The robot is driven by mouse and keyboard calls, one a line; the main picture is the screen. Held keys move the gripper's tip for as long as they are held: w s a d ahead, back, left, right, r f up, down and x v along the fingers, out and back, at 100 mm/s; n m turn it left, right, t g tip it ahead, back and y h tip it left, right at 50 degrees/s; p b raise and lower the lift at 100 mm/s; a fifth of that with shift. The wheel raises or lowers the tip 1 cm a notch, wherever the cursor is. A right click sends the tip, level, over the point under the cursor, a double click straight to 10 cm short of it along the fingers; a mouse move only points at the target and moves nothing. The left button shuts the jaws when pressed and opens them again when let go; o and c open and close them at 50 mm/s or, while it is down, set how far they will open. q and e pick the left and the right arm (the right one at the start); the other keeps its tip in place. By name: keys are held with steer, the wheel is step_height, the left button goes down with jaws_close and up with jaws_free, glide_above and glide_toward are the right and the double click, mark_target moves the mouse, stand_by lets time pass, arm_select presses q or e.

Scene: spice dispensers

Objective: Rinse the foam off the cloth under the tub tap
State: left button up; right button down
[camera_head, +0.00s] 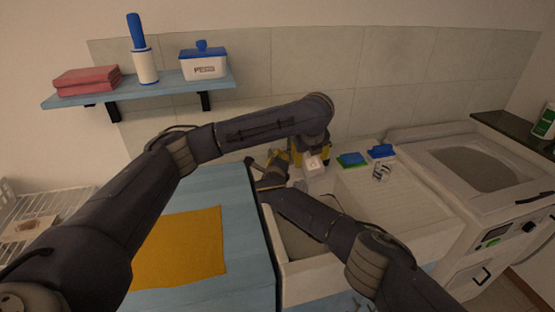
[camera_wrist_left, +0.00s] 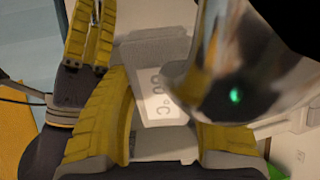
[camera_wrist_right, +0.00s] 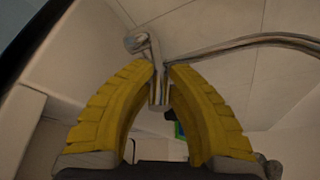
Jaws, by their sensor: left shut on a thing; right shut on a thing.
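A flat orange-yellow cloth (camera_head: 180,250) lies on the blue counter (camera_head: 255,285); I see no foam on it. The white tub (camera_head: 345,275) is to its right. My left gripper (camera_head: 311,154) reaches over to the tub's back edge. In the left wrist view its fingers are shut on a pale box with a °C display (camera_wrist_left: 160,88). A blurred chrome part with a green light (camera_wrist_left: 228,65) is in front of it. My right gripper (camera_wrist_right: 162,75) is shut on a chrome tap lever (camera_wrist_right: 158,92); the chrome spout (camera_wrist_right: 250,40) runs off to the right.
Green and blue items (camera_head: 352,159) stand on the tub's back ledge. A washing machine (camera_head: 480,185) is at the right. A wall shelf (camera_head: 150,95) holds red folded cloths, a roller and a box. My two grippers are close together.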

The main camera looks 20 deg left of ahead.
stand_by(0.3)
steer(key=shift+w+r+g+h, duration=0.1)
steer(key=shift+r+g+h, duration=0.2)
steer(key=shift+r, duration=0.05)
steer(key=c, duration=1.2)
jaws_free()
steer(key=shift+o, duration=0.2)
steer(key=v, duration=1.2)
